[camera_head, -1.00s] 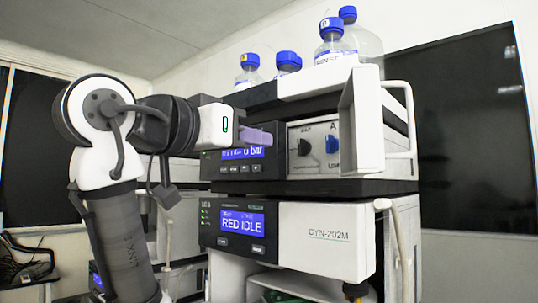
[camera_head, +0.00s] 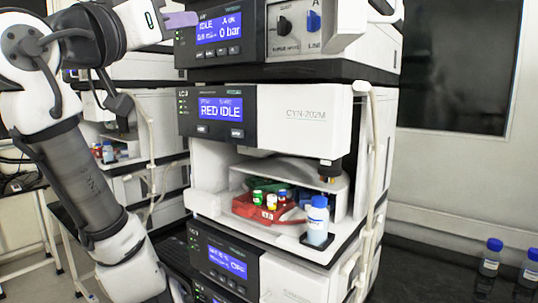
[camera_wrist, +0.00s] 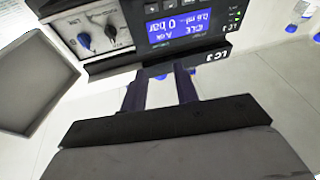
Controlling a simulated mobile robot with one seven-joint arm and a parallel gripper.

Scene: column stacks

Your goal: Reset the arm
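My gripper (camera_head: 180,20) is at the top left of the head view, beside the upper module's screen, with a purple finger showing. In the wrist view my gripper (camera_wrist: 160,88) has its two dark fingers apart, with nothing between them. Beyond them is the upper module (camera_wrist: 180,55), upside down, its screen reading 0 bar. I cannot tell the exact gap from the fingertips to it. My arm rises along the left of the head view.
The column stack's middle module (camera_head: 300,118) reads RED IDLE. Below it a red tray (camera_head: 255,212) holds small vials, beside a blue-capped bottle (camera_head: 317,225). Two more bottles (camera_head: 490,258) stand on the dark bench at right.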

